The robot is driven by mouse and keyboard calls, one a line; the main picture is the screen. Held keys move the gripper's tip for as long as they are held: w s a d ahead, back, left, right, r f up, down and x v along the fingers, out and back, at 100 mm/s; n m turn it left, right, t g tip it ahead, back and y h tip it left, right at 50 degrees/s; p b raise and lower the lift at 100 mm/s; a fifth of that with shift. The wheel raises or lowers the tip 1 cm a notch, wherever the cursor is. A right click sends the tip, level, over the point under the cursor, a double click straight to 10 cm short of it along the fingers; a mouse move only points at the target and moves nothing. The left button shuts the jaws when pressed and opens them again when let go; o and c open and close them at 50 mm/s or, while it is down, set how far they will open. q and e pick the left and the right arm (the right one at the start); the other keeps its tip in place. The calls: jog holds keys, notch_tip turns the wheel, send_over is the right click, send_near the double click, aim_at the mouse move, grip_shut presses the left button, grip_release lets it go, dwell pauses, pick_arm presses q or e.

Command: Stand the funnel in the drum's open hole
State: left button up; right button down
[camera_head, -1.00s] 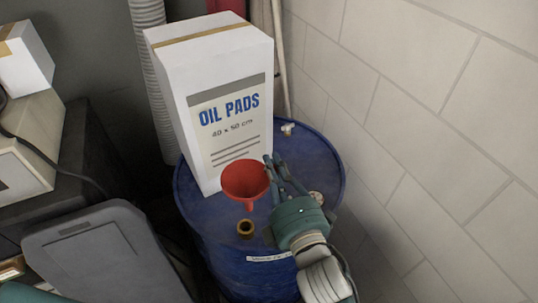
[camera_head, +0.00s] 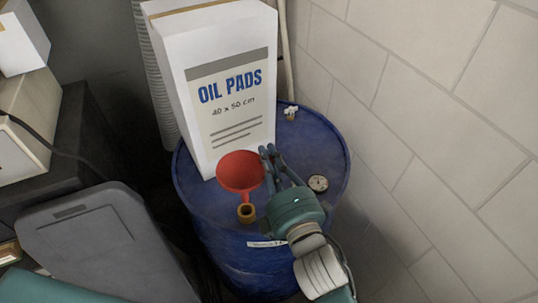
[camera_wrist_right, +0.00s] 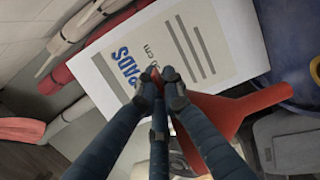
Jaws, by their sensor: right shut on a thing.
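The red funnel (camera_head: 240,172) is upright, cone up and spout down, above the blue drum (camera_head: 260,225). Its spout meets the brass-coloured ring of the open hole (camera_head: 246,213) in the head view; whether the tip is inside or just above or behind it I cannot tell. My right gripper (camera_head: 268,152) is shut on the funnel at the right side of its rim. In the right wrist view the fingers (camera_wrist_right: 158,75) close on a small red part, with the funnel cone (camera_wrist_right: 222,115) to the right. My left gripper is not in view.
A tall white oil pads box (camera_head: 225,100) stands on the drum just behind the funnel. A gauge (camera_head: 318,183) and a small valve (camera_head: 290,112) sit on the drum top. A block wall (camera_head: 440,120) rises at right; a grey lid (camera_head: 95,240) is at left.

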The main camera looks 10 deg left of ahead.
notch_tip(320, 180, down, 7)
jog(key=b, duration=0.5)
jog(key=shift+f, duration=0.15)
dwell(0.4)
jog(key=c, duration=1.8)
grip_release()
